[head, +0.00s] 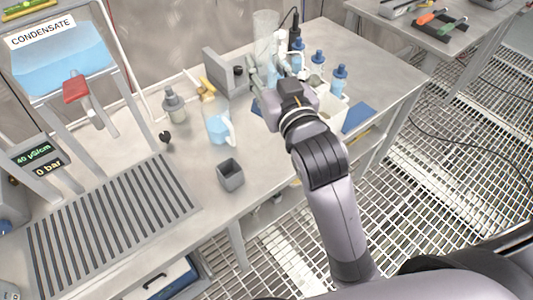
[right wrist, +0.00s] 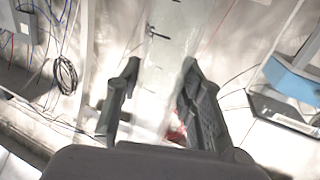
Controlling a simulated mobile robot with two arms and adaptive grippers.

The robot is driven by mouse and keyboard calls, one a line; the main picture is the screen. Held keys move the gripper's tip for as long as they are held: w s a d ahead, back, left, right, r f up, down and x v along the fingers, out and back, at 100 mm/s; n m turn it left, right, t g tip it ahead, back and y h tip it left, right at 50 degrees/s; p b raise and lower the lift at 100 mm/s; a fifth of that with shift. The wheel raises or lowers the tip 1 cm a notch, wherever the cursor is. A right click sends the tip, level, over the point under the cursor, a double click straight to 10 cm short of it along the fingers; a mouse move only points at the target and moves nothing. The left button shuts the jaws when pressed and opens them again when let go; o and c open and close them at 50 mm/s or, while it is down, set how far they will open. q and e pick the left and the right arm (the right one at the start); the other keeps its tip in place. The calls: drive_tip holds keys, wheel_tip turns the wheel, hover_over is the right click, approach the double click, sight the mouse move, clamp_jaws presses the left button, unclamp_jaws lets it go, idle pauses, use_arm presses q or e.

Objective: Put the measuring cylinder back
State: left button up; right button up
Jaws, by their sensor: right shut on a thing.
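The measuring cylinder (head: 266,27) is a tall clear vessel near the back of the bench in the head view. My right gripper (head: 265,72) is shut on it, with its arm reaching in from the lower right. In the right wrist view, the clear cylinder (right wrist: 168,50) stands between the two dark fingers of the right gripper (right wrist: 161,85). The cylinder's lower part is largely hidden by the gripper in the head view, so I cannot tell whether its base touches the bench. My left gripper is not in view.
Several blue-capped bottles (head: 339,78) stand right of the gripper. A grey upright holder (head: 228,76), a jug with blue liquid (head: 217,122) and a squat bottle (head: 174,106) stand left. A grey open cup (head: 230,175) sits near the front edge. The slatted drain (head: 110,225) is empty.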

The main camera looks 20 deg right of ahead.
wheel_tip(320, 180, down, 19)
drive_tip(key=b, duration=0.3)
drive_tip(key=shift+f, duration=0.15)
drive_tip(key=shift+d, duration=0.1)
drive_tip(key=shift+f+b, duration=0.15)
drive_tip(key=shift+b, duration=0.15)
drive_tip(key=o, duration=1.2)
